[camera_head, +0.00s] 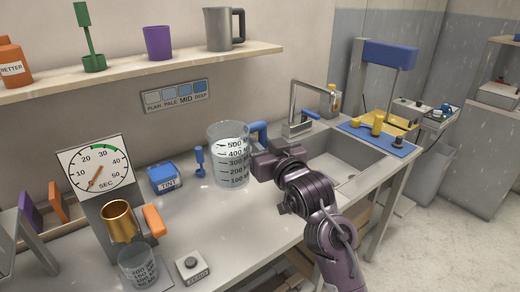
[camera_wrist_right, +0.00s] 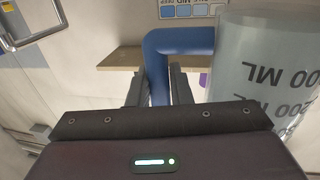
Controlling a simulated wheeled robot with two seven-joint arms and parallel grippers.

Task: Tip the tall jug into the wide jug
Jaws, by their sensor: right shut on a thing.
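A tall clear jug (camera_head: 228,165) with measuring marks up to 500 and a blue handle (camera_head: 259,132) stands upright near the middle of the counter. My right gripper (camera_head: 262,150) is shut on this handle, from the right side. In the right wrist view, the fingers (camera_wrist_right: 158,90) lie either side of the blue handle (camera_wrist_right: 180,42), with the jug (camera_wrist_right: 262,75) at right. I cannot tell whether its base touches the counter. A smaller clear marked vessel (camera_head: 138,268) sits front left; I cannot tell whether it is the wide jug. My left gripper is out of view.
A gold cup (camera_head: 119,222) with an orange handle stands by the dial (camera_head: 95,170). A blue TINT box (camera_head: 164,178), a blue stirrer-like piece (camera_head: 200,160) and a button box (camera_head: 191,267) are left of the jug. The sink (camera_head: 335,168) and tap (camera_head: 300,105) are right.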

